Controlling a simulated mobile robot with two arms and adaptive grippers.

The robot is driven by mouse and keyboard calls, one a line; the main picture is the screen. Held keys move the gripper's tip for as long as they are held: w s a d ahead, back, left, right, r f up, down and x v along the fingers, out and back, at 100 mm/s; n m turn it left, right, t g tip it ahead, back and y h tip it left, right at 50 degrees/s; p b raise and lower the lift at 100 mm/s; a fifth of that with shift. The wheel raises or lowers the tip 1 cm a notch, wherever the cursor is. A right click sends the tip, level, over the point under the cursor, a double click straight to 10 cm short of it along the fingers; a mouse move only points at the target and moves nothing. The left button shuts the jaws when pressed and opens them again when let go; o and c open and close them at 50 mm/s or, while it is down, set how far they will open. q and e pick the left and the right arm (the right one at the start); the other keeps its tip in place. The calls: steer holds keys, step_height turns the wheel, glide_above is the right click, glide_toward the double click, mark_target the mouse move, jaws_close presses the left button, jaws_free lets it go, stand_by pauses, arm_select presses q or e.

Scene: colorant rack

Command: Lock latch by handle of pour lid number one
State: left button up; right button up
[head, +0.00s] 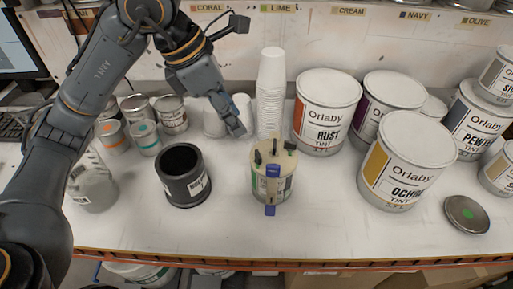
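The pour lid (270,158) is cream-coloured and sits on a small can (285,187) in the middle of the table. Several dark latch pieces stand up from the lid. A blue latch piece (271,210) hangs down at the front of the can; I cannot tell which latches are locked. My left gripper (240,76) is above and behind the can, slightly to its left. Its fingers are spread wide and empty, the lower one reaching down near the lid's back left without clear contact. My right gripper is not in view.
An open black can (183,172) stands left of the lidded can, with small paint tins (144,137) behind it. Stacked white cups (271,80) stand behind. Large paint cans (408,150) fill the right, with a round lid (466,214) lying in front. The table front is clear.

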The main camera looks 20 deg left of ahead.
mark_target(257, 153)
arm_select(q)
steer(key=p+x, duration=0.2)
steer(key=x, duration=0.9)
steer(key=shift+s+d+f, duration=0.1)
steer(key=shift+f, duration=0.2)
steer(key=shift+c, duration=0.2)
